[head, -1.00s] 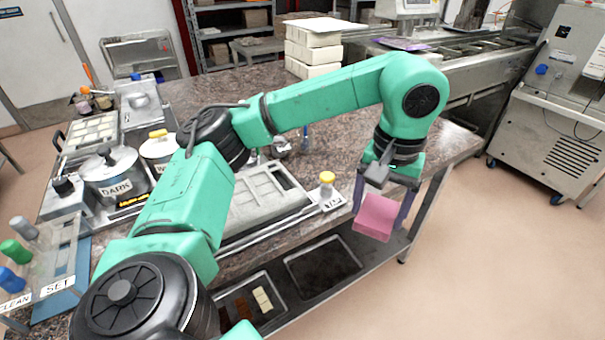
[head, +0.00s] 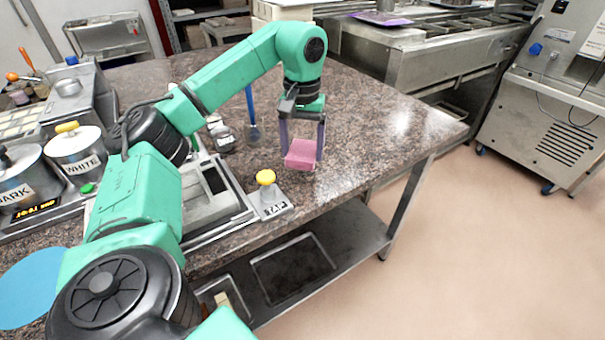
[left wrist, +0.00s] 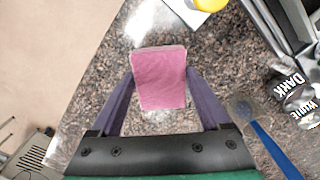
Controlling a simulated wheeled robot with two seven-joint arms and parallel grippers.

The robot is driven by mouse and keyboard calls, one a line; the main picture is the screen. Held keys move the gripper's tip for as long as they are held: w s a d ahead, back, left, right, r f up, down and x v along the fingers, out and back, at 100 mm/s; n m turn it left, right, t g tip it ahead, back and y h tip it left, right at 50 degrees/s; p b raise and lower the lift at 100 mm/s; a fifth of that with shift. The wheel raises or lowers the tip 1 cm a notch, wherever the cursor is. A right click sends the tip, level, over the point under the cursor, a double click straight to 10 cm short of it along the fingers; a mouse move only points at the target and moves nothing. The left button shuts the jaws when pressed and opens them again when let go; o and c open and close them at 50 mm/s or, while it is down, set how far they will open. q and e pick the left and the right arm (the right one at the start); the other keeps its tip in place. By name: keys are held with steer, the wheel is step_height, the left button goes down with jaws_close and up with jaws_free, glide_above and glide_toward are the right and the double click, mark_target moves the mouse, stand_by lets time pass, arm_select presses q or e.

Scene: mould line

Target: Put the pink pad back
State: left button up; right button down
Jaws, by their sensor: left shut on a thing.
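The pink pad (head: 301,154) is a small block-shaped pad between the fingers of my left gripper (head: 302,145), over the right part of the stone counter. My left gripper is shut on it and points down. In the left wrist view the pad (left wrist: 159,78) sits between the two purple fingers, its broad face towards the camera. Whether the pad touches the counter or hangs just above it, I cannot tell. My right gripper is not in view.
A yellow-knobbed stand labelled TAP (head: 276,208) is left of the pad, beside a grey mould (head: 215,205). The speckled counter (head: 375,125) is clear to the right; a dark tray (head: 292,268) sits on the lower shelf.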

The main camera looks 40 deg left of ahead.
mark_target(302, 179)
arm_select(q)
steer(key=f, duration=0.5)
steer(key=shift+s, duration=0.25)
steer(key=shift+w+f, duration=0.15)
steer(key=shift+f, duration=0.2)
steer(key=o, duration=1.2)
steer(key=shift+c, duration=0.2)
step_height(302, 179, up, 10)
steer(key=shift+d+f, duration=0.1)
step_height(302, 179, up, 3)
steer(key=p, duration=0.2)
steer(key=shift+p, duration=0.35)
steer(key=shift+f, duration=0.15)
